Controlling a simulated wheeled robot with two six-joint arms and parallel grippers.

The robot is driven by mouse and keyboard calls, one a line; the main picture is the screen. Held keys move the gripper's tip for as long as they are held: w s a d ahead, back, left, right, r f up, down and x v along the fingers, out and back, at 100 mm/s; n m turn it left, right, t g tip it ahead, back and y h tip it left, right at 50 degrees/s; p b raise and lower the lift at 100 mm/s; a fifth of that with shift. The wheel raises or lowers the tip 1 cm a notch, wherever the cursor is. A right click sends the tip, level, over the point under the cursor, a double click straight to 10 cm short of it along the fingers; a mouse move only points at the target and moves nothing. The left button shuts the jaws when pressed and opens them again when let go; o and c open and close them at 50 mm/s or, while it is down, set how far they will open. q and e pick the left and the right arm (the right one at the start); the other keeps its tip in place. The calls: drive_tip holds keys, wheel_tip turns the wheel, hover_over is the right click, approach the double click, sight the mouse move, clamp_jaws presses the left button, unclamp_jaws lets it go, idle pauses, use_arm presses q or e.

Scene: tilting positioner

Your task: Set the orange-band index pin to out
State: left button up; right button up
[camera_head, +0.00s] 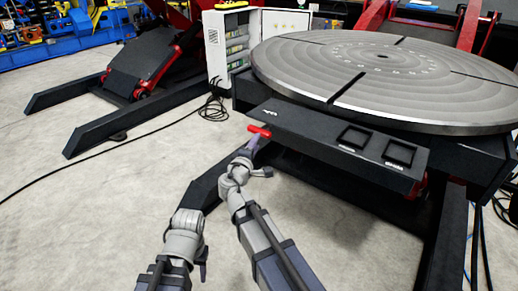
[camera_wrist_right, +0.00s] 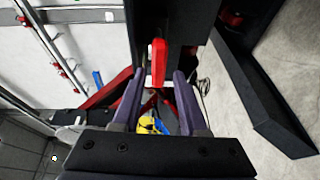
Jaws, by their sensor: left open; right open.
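A red T-shaped pin handle (camera_head: 260,131) sticks out at the left end of the dark front beam of the positioner; no orange band can be made out on it. In the right wrist view the red handle (camera_wrist_right: 158,62) shows ahead, between the fingertips of my right gripper (camera_wrist_right: 160,75). These fingers are open, with a gap on both sides of the handle. In the head view my right gripper (camera_head: 252,144) is right at the handle and partly covers its stem. My left gripper (camera_head: 188,237) is low at the left, away from the handle; its fingertips are not clear.
The round slotted table (camera_head: 375,75) sits above and behind the dark beam (camera_head: 335,138), which has two square frames on its right part. A grey cabinet (camera_head: 228,48) stands behind, with a cable on the floor.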

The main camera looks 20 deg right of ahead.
sight(267, 126)
drive_tip(key=shift+w+a+f+n+t+b, duration=0.2)
drive_tip(key=shift+w+n+t+b, duration=0.1)
drive_tip(key=shift+w+n+t, duration=0.25)
drive_tip(key=x, duration=0.7)
drive_tip(key=shift+w+d, duration=0.2)
drive_tip(key=shift+w, duration=0.1)
drive_tip(key=shift+c, duration=0.2)
clamp_jaws()
drive_tip(key=shift+s+a, duration=0.1)
idle(0.8)
